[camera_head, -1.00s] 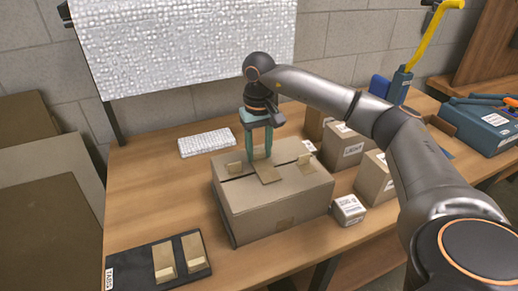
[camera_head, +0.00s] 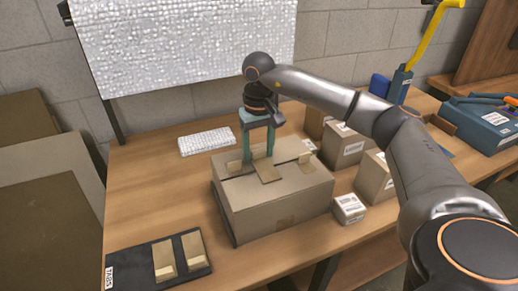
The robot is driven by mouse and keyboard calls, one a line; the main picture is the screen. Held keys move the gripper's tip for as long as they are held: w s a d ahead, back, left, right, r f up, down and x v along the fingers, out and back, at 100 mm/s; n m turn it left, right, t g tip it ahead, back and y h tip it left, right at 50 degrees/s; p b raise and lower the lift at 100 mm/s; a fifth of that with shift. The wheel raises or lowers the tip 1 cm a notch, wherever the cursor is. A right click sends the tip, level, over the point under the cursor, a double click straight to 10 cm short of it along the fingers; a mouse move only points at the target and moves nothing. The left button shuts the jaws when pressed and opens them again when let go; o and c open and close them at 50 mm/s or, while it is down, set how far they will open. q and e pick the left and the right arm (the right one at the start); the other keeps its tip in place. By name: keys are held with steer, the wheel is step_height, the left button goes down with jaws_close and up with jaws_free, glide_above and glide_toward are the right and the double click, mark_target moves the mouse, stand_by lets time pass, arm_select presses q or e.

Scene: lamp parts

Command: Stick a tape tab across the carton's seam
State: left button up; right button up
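The closed brown carton (camera_head: 275,210) stands on the bench with a dark seam along its top. A tan tape tab (camera_head: 267,173) lies across the seam near the middle of the top, its front part flat on the near flap. Other tan pieces sit at the seam's left (camera_head: 233,168) and right (camera_head: 304,158). My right gripper (camera_head: 259,158) points down just behind the middle tab, its teal fingers apart on either side of the tab's back part; whether they touch it is hard to tell. My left gripper is out of view.
A dark board (camera_head: 140,264) labelled TABS holds two tan tabs (camera_head: 164,259) at the front left. A small labelled box (camera_head: 349,209) and larger boxes (camera_head: 375,177) stand right of the carton. A white bumpy pad (camera_head: 206,142) lies behind.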

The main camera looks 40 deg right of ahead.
steer(key=shift+o, duration=0.7)
steer(key=shift+d+f, duration=0.15)
step_height(320, 180, up, 13)
steer(key=shift+f+p, duration=0.2)
steer(key=shift+p, duration=0.25)
steer(key=shift+f, duration=0.1)
